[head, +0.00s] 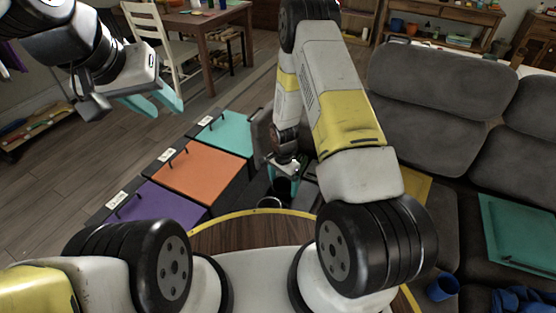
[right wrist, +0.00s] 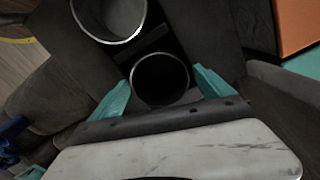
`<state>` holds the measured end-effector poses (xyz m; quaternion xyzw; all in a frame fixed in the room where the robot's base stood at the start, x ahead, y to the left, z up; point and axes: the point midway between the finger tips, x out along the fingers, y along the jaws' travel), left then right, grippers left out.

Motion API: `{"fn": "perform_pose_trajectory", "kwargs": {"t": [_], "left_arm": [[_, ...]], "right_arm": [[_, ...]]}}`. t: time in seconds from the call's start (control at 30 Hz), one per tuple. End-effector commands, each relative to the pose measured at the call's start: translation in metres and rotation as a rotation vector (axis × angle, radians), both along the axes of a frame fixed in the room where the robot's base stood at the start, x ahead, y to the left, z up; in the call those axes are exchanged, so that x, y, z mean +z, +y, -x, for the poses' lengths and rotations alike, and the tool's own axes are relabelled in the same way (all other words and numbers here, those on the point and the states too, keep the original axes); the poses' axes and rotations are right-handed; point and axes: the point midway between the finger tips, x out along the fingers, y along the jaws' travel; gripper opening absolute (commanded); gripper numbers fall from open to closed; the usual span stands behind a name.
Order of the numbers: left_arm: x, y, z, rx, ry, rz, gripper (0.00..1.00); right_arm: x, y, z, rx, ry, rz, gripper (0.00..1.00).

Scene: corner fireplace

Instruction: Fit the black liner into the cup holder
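The black liner (head: 282,187) is a dark round cup. In the right wrist view the liner (right wrist: 160,80) lies between the teal fingertips, close to both sides. My right gripper (head: 282,180) is low over the console; whether its fingers press the liner is unclear. The cup holder (head: 270,203) is a round well with a bright metal rim beside the liner. In the right wrist view the cup holder (right wrist: 110,15) is at the top, with its interior visible and empty. My left gripper (head: 163,100) is open and empty, high over the floor at upper left.
Teal (head: 228,133), orange (head: 205,172) and purple (head: 160,207) lidded bins stand in a row left of the console. A grey sofa (head: 435,105) is at the right, with a blue cup (head: 442,288) on it. A wooden table (head: 205,20) and chair stand behind.

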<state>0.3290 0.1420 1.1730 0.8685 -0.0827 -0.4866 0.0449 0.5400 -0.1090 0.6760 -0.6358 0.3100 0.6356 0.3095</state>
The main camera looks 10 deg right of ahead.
Motion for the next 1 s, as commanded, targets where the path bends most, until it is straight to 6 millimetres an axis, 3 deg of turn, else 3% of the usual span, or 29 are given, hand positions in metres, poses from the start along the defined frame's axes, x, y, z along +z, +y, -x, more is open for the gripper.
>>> {"fn": "perform_pose_trajectory", "kwargs": {"t": [0.3,0.43,0.8,1.0], "left_arm": [[0.0,0.0,0.0,0.0,0.0,0.0,0.36],[0.0,0.0,0.0,0.0,0.0,0.0,0.36],[0.0,0.0,0.0,0.0,0.0,0.0,0.36],[0.0,0.0,0.0,0.0,0.0,0.0,0.36]], "right_arm": [[0.001,0.0,0.0,0.0,0.0,0.0,0.95],[0.01,0.0,-0.001,0.0,-0.001,0.0,0.95],[0.085,0.0,-0.001,0.0,-0.004,-0.001,0.95],[0.114,0.0,0.0,0.0,-0.001,0.0,0.95]]}}
